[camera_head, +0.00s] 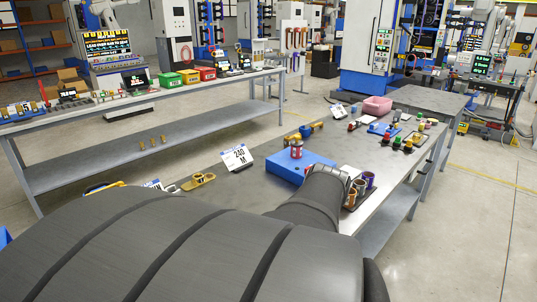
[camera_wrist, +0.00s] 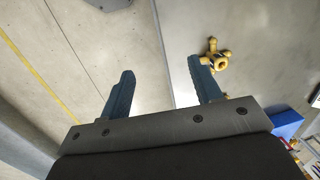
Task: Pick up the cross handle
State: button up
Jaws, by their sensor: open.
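In the wrist view, a yellow piece with a ring-like hub and short knobbed arms (camera_wrist: 217,56), which looks like the cross handle, lies on the grey table near its edge. My gripper (camera_wrist: 161,68) is open, with its two blue-grey fingers spread and nothing between them. The yellow piece appears just right of the right fingertip, outside the jaws. In the head view my arm hides the jaws. A brass-coloured piece with a hole (camera_head: 198,181) lies on the table there; I cannot tell whether it is the same piece.
A blue block (camera_head: 285,166) with a red-and-white cylinder on top (camera_head: 296,150) stands beside my arm. A dark rack of metal cups (camera_head: 369,180) is to its right. A number card (camera_head: 237,157) stands at the left. A pink bin (camera_head: 377,106) is farther back.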

jog(key=w+a+r+h, duration=0.1)
jog(key=w+a+r, duration=0.1)
jog(key=w, duration=0.6)
jog(key=w+a+r+h, duration=0.1)
jog(key=w+a+r, duration=0.1)
jog(key=w, duration=0.6)
jog(key=shift+m+g, duration=0.4)
jog(key=f, duration=1.7)
jog(key=shift+s+a+f, duration=0.15)
jog(key=shift+a, duration=0.05)
jog(key=c, duration=0.8)
